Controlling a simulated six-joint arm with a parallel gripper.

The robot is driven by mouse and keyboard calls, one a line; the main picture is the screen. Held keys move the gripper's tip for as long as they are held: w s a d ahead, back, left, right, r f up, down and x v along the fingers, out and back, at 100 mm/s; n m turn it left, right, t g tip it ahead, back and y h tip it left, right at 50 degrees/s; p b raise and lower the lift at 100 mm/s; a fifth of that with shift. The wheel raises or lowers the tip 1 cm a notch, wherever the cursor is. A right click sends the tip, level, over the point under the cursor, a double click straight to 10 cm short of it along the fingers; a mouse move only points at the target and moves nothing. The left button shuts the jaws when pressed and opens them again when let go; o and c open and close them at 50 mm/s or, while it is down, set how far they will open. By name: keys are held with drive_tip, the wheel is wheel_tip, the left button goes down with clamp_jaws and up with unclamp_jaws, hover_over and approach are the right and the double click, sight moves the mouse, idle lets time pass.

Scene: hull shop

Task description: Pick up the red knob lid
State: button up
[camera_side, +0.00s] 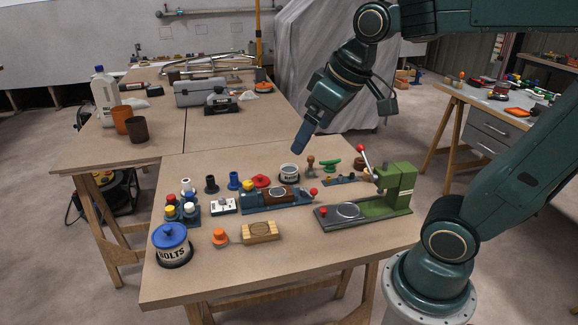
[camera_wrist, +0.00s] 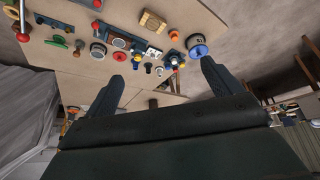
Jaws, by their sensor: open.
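The red knob lid (camera_side: 261,181) is a low, round red piece lying on the near table, just left of the white open can. It also shows as a small red disc in the wrist view (camera_wrist: 119,56), close to the tip of the left finger in that picture. My gripper (camera_side: 299,148) is above the far part of the table, up and to the right of the lid and clear of it. In the wrist view my gripper (camera_wrist: 163,71) shows its two fingers wide apart with nothing between them.
The white can (camera_side: 289,173) stands right of the lid, and a vise-like block (camera_side: 275,198) is in front. A blue cylinder (camera_side: 233,181) stands to the left. A green press (camera_side: 395,185) is at right, a blue-lidded bolts jar (camera_side: 172,246) at front left.

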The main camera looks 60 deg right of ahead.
drive_tip(key=w+d+f+g, duration=0.1)
drive_tip(key=w+d+f, duration=0.3)
drive_tip(key=w, duration=0.5)
drive_tip(key=w+d+f, duration=0.1)
drive_tip(key=w+d, duration=0.6)
drive_tip(key=w, duration=0.2)
drive_tip(key=w+d+f, duration=0.5)
drive_tip(key=d+f, duration=0.2)
drive_tip(key=f, duration=0.1)
drive_tip(key=w+d+f, duration=0.4)
drive_tip(key=d+f, duration=0.3)
drive_tip(key=f, duration=0.2)
drive_tip(key=shift+w+d+g, duration=0.35)
drive_tip(key=shift+g, duration=0.05)
drive_tip(key=shift+f, duration=0.25)
hover_over(261, 176)
drive_tip(key=s, duration=0.1)
drive_tip(key=shift+s+d+f, duration=0.1)
drive_tip(key=shift+f, duration=1.9)
drive_tip(key=shift+s+d+f, duration=0.1)
drive_tip(key=shift+f, duration=1.85)
drive_tip(key=shift+a, duration=0.1)
drive_tip(key=shift+x, duration=2.65)
